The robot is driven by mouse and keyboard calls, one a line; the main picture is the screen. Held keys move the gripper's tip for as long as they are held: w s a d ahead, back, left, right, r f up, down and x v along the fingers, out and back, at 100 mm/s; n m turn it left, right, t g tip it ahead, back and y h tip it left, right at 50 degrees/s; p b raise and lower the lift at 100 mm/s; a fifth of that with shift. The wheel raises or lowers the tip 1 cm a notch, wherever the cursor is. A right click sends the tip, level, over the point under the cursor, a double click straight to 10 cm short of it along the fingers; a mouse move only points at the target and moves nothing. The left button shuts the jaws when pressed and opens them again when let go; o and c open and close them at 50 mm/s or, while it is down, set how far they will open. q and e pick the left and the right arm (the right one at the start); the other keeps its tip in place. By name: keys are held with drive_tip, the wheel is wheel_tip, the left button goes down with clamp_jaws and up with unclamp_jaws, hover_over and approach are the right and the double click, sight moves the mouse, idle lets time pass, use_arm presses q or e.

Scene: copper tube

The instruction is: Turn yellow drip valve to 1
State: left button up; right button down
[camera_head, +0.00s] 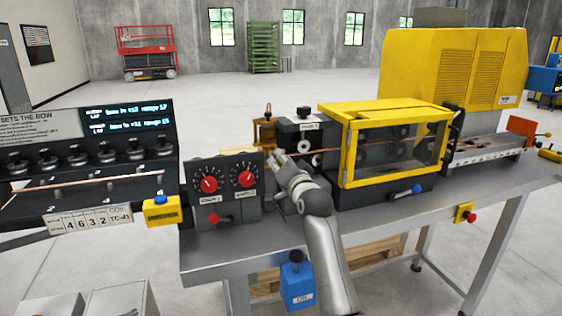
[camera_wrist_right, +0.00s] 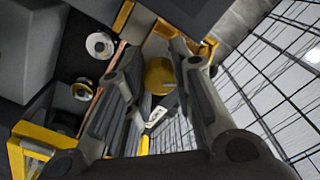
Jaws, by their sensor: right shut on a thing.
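The yellow drip valve (camera_wrist_right: 158,76) shows as a round yellow knob between the fingers of my right gripper (camera_wrist_right: 158,92) in the right wrist view. My right gripper (camera_head: 282,166) is shut on it; the fingers stand on either side of it. My left gripper is not in view.
A control box with two red dials (camera_head: 209,184) stands left of my right gripper. A yellow-framed clear guard (camera_head: 350,180) stands to the right. A copper tube (camera_head: 330,151) runs behind the gripper. A blue box (camera_head: 297,283) hangs below the bench's front edge.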

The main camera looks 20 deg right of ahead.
drive_tip(key=shift+a+f, duration=0.1)
drive_tip(key=shift+f, duration=0.25)
drive_tip(key=c, duration=1.5)
unclamp_jaws()
drive_tip(key=shift+o, duration=1.3)
drive_tip(key=shift+r, duration=0.1)
drive_tip(key=shift+o, duration=0.2)
drive_tip(key=shift+r, duration=0.1)
drive_tip(key=s, duration=1.2)
drive_tip(key=shift+d, duration=0.25)
